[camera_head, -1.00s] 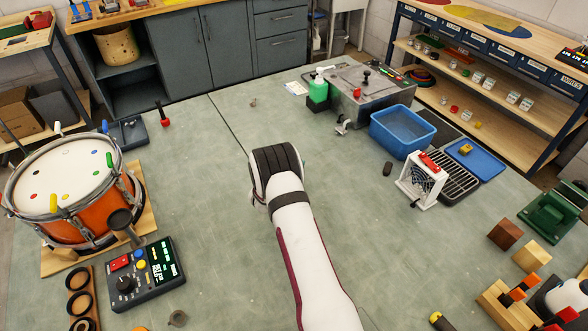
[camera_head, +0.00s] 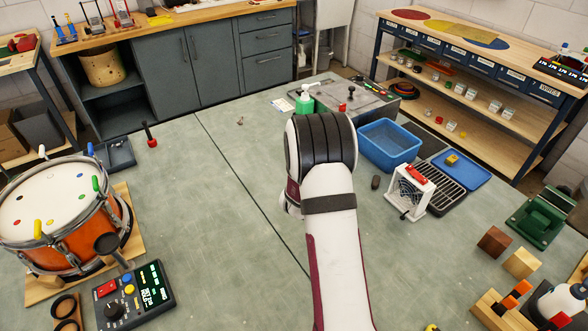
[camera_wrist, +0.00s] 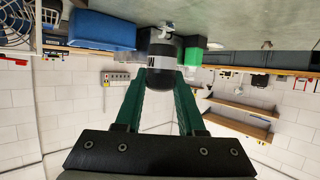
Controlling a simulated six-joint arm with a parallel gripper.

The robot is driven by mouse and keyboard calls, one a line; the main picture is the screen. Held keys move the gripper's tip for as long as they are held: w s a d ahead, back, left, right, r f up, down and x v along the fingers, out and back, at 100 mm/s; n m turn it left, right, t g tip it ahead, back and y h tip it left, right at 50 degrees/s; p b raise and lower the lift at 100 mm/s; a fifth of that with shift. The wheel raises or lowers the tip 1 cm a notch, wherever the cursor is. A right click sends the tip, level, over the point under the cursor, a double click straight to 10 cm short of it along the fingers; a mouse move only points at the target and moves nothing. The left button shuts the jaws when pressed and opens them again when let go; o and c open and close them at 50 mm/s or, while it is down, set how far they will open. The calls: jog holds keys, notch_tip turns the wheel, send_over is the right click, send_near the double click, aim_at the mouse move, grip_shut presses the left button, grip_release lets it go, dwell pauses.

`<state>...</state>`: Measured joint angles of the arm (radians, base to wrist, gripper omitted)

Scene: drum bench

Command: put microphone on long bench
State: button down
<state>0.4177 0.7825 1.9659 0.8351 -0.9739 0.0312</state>
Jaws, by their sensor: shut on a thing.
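In the wrist view my gripper (camera_wrist: 160,88) has green fingers shut on a stubby dark cylinder with a pale lettered band, which I take to be the microphone (camera_wrist: 160,62). In the head view my own wrist and forearm hide my gripper and the held thing. The arm reaches over the grey-green bench top (camera_head: 235,200), in front of the steel box. Which surface is the long bench is not certain; a wood-topped cabinet bench (camera_head: 205,18) also runs along the back.
A steel box (camera_head: 365,98), a green bottle (camera_head: 304,103), a blue bin (camera_head: 388,145) and a white fan (camera_head: 409,192) stand around the arm's far and right side. An orange drum (camera_head: 60,215) and a control box (camera_head: 135,295) stand left. The bench's middle left is clear.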

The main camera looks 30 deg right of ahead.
jog(key=shift+s+d+r, duration=0.1)
jog(key=shift+s+r, duration=0.15)
jog(key=a+n+t+y, duration=0.3)
jog(key=a+n+y, duration=0.1)
jog(key=a, duration=3)
jog(key=s+a+n+t+y, duration=0.2)
jog(key=s+a+n+y, duration=0.2)
jog(key=s+a, duration=1.45)
jog(key=s+a+f, duration=0.1)
jog(key=a+f, duration=0.1)
jog(key=a, duration=0.1)
jog(key=s+a+f, duration=0.2)
jog(key=a, duration=0.2)
jog(key=s+a+f, duration=0.2)
jog(key=a, duration=0.1)
jog(key=shift+s+a+f, duration=0.15)
jog(key=shift+s+f, duration=0.1)
jog(key=shift+f, duration=0.1)
jog(key=shift+g, duration=0.3)
notch_tip(320, 180, down, 4)
jog(key=shift+a+f, duration=0.1)
jog(key=shift+f, duration=0.1)
